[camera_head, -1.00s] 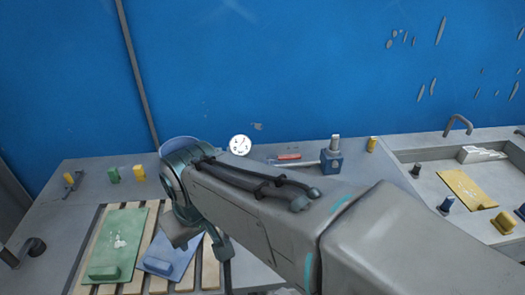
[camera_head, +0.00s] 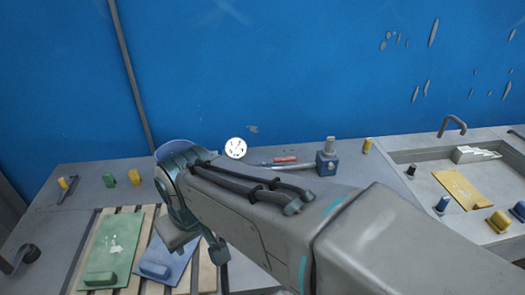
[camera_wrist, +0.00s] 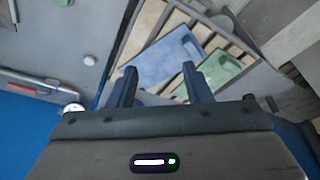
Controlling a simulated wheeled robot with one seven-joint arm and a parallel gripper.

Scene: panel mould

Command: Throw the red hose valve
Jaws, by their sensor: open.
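The red valve handle (camera_head: 285,159) lies along a grey hose line on the bench, left of a blue block (camera_head: 327,163) with a grey knob. The handle also shows at the left edge of the wrist view (camera_wrist: 22,84). My gripper (camera_wrist: 160,72) is open and empty, its two dark blue fingers pointing towards a slatted rack, with the blue panel beyond them. The red handle is well to the left of the fingers in the wrist view, not between them. In the head view my arm hides most of the gripper.
A white round gauge (camera_head: 235,148) stands near the blue wall, close to my wrist. A green panel (camera_head: 112,245) and a blue panel (camera_head: 165,255) lie on the slatted rack. A tray with a yellow panel (camera_head: 458,189) is at right.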

